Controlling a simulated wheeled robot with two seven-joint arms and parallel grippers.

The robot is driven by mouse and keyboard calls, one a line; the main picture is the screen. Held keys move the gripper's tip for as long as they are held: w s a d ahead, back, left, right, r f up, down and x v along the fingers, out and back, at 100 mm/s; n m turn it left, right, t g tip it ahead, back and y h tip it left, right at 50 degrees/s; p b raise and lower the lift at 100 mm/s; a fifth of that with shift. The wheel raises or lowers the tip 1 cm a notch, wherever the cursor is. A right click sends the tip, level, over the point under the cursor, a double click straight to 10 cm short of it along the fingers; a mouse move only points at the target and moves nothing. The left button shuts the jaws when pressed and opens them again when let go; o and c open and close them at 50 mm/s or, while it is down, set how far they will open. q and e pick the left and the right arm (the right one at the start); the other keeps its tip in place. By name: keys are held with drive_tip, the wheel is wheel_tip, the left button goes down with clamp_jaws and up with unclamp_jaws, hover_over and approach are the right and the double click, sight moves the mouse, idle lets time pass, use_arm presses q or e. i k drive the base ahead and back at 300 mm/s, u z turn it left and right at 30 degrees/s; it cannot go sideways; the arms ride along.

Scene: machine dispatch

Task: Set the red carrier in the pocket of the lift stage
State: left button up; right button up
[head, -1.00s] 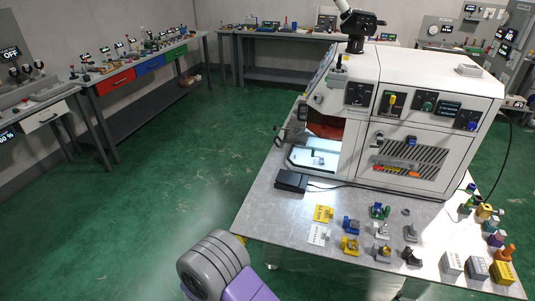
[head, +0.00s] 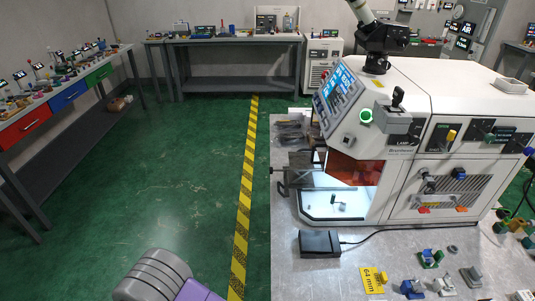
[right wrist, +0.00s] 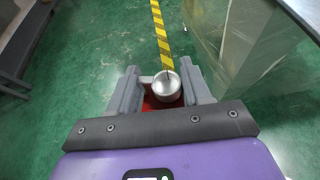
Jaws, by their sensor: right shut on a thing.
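In the right wrist view my right gripper (right wrist: 165,84) has its grey fingers closed on the red carrier (right wrist: 153,103). Only small red parts of the carrier show between the fingers, with a round silvery metal piece (right wrist: 167,88) on top. The gripper is over the green floor, beside the bench. In the head view the white machine (head: 409,146) on the bench has a lit open chamber (head: 345,203) on its left. A small dark part stands on the chamber's bright floor; I cannot make out the lift stage or its pocket clearly. My left gripper is not in view.
A black pedal box (head: 320,243) with a cable lies on the bench (head: 290,272) in front of the chamber. A yellow "64 mm" card (head: 372,280) and several small coloured fixtures are at the front right. Green floor with a yellow-black stripe (head: 243,205) is free left of the bench.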

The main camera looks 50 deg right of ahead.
sight(299, 160)
drive_tip(key=i, duration=2.2)
drive_tip(key=z, duration=2.95)
